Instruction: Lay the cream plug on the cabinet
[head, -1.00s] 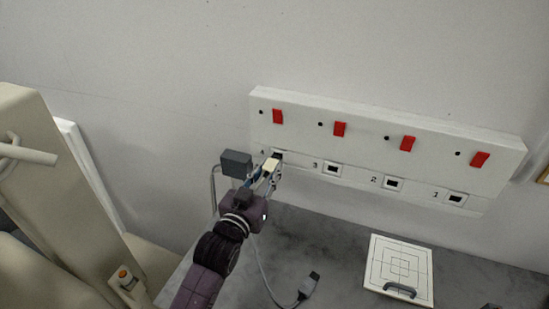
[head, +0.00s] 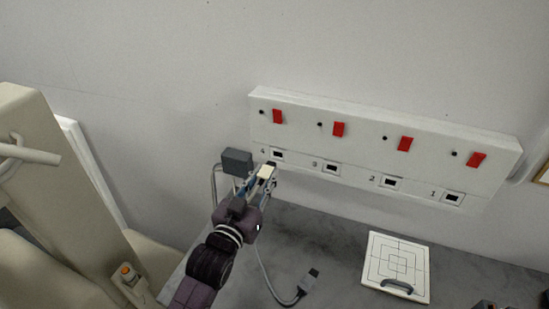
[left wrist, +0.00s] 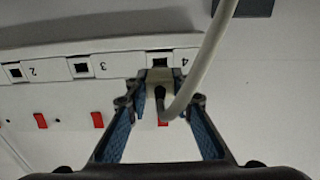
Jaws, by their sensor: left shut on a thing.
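The cream plug (head: 265,172) is between the fingers of my left gripper (head: 267,177), which is shut on it. The left wrist view also shows the cream plug (left wrist: 159,86) between the fingertips, with a pale cable curving up from it. The plug is in front of and just below socket 4 (head: 277,155) on the white wall panel; socket 4 shows as an empty dark opening. The cabinet (head: 345,238) has a grey mottled top below the panel. My right gripper is not identifiable in view.
A grey box (head: 237,161) stands left of the plug. A grey connector (head: 308,281) on a cable and a white square board with a handle (head: 397,262) lie on the cabinet top. Bare top shows between them. Dark objects are cut off at the lower right edge.

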